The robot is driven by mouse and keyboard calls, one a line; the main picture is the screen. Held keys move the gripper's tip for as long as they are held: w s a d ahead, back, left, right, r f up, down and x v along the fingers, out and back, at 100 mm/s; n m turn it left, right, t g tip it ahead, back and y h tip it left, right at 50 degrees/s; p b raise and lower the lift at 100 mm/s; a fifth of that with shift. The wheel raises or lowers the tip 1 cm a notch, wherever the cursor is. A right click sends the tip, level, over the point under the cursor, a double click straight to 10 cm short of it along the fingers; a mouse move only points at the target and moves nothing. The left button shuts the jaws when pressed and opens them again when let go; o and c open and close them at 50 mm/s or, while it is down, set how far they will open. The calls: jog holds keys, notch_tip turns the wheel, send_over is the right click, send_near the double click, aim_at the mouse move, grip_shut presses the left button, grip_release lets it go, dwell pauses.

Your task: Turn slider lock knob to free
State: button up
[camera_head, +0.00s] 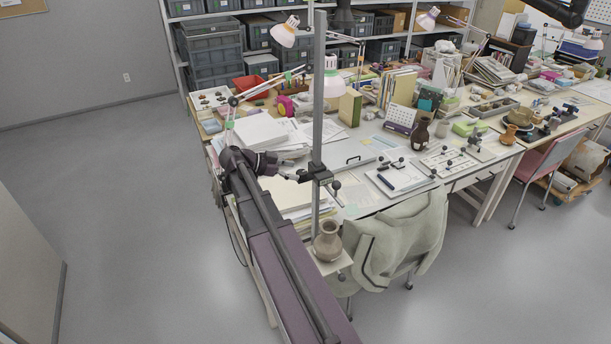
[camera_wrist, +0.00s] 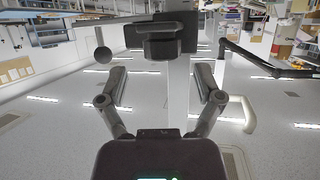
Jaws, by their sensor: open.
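The dark slider (camera_head: 321,174) is clamped around a tall grey upright post (camera_head: 318,120) at the desk's front edge. In the wrist view the slider (camera_wrist: 190,40) is a dark block, with a dark protruding piece (camera_wrist: 160,47) facing me that looks like its lock knob. A dark ball (camera_wrist: 103,54) hangs at its left. My gripper (camera_head: 294,172) is just left of the slider in the head view. In the wrist view my gripper (camera_wrist: 160,70) has its fingers spread wide, with the protruding piece ahead between them, apparently untouched. Knob markings are not visible.
A brown jug (camera_head: 328,241) stands on a small board low by the post. Paper stacks (camera_head: 260,131) lie on the desk beside my arm. A chair with a draped jacket (camera_head: 400,240) is at the right. The floor at left is clear.

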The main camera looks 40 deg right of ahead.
aim_at(301, 172)
jog(key=shift+b+x, duration=0.45)
jog(key=shift+x, duration=1.35)
jog(key=c, duration=1.2)
